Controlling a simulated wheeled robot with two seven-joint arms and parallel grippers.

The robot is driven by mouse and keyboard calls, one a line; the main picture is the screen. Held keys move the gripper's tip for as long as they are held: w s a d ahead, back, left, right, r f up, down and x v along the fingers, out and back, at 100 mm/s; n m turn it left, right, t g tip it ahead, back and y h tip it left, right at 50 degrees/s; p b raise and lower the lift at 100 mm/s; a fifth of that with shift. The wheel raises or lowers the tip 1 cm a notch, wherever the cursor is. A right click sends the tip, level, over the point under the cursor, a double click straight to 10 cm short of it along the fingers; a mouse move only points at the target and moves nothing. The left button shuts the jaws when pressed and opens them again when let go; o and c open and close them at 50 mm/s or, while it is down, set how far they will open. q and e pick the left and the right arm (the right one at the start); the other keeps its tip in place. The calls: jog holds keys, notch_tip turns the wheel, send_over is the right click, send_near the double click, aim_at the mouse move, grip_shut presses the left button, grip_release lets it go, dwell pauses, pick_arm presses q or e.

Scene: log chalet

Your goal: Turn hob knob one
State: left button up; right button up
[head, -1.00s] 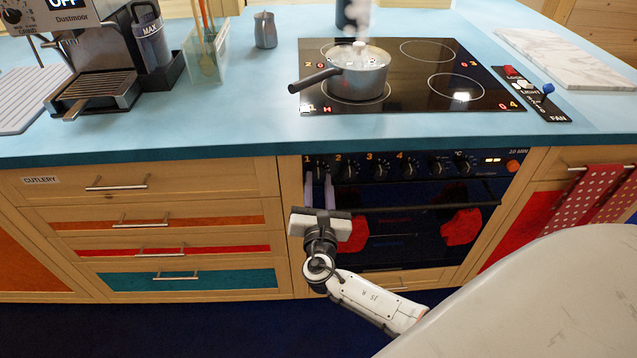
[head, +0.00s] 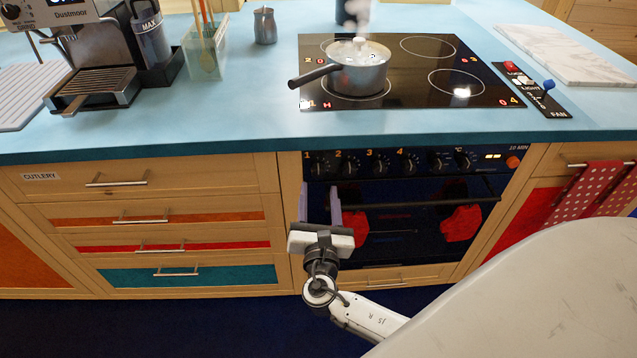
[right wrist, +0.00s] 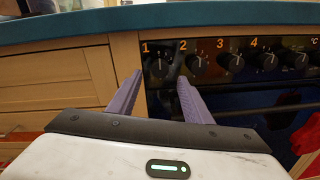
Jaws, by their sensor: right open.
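Hob knob one (head: 319,164) is the leftmost black knob on the oven's front panel, under an orange 1. In the right wrist view, knob one (right wrist: 160,66) shows a light pointer mark standing about upright. My right gripper (head: 319,194) is open and empty in front of the panel, a little below knob one. In the right wrist view, the two lilac fingers of my right gripper (right wrist: 159,80) are apart, with knob one showing in the gap just beyond their tips. They appear clear of the knob. My left gripper is out of view.
A lidded saucepan (head: 357,72) steams on the front left zone of the black hob (head: 430,85). Knob two (head: 350,165) and others sit to the right. The oven handle (head: 420,205) runs below the panel. Drawers (head: 160,215) lie left.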

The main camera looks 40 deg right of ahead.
jog(key=v, duration=0.5)
dwell(0.4)
jog(key=s+a+f+m+g+y, duration=0.2)
jog(key=s+f+m+g+y, duration=0.1)
jog(key=s+f+m, duration=0.3)
jog(key=s+a+f+m+g+y, duration=0.1)
jog(key=s+f+m+g+y, duration=0.15)
jog(key=f, duration=0.55)
jog(key=s+a+f+m+y, duration=0.1)
jog(key=s+a+m+y, duration=0.6)
jog(key=m, duration=0.9)
jog(key=shift+s+a+f+g, duration=0.4)
jog(key=shift+s+a, duration=0.9)
jog(key=shift+s, duration=0.4)
